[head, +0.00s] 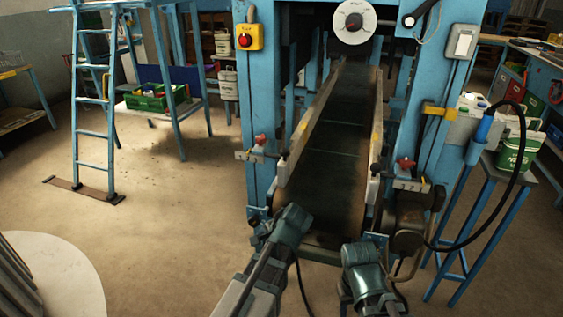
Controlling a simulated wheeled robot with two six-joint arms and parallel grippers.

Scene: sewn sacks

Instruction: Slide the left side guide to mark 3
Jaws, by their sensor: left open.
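The left side guide (305,130) is a pale rail along the left edge of the dark conveyor belt (330,160). Near its front end, a small marked scale plate (249,156) with a red knob (260,139) sits on the blue frame; its marks are too small to read. My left gripper (293,216) is below the guide's front end, at the belt's near end, and appears apart from the guide and the knob. It is open, with no object visible in it. My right gripper (361,254) is lower right, before the belt; its fingers cannot be made out.
The right side guide (375,140) has its own red knob (405,163) and scale plate (411,184). Blue machine posts flank the belt. A black hose (511,190) loops at the right beside a blue stand. Open floor lies left, with a blue ladder (92,110).

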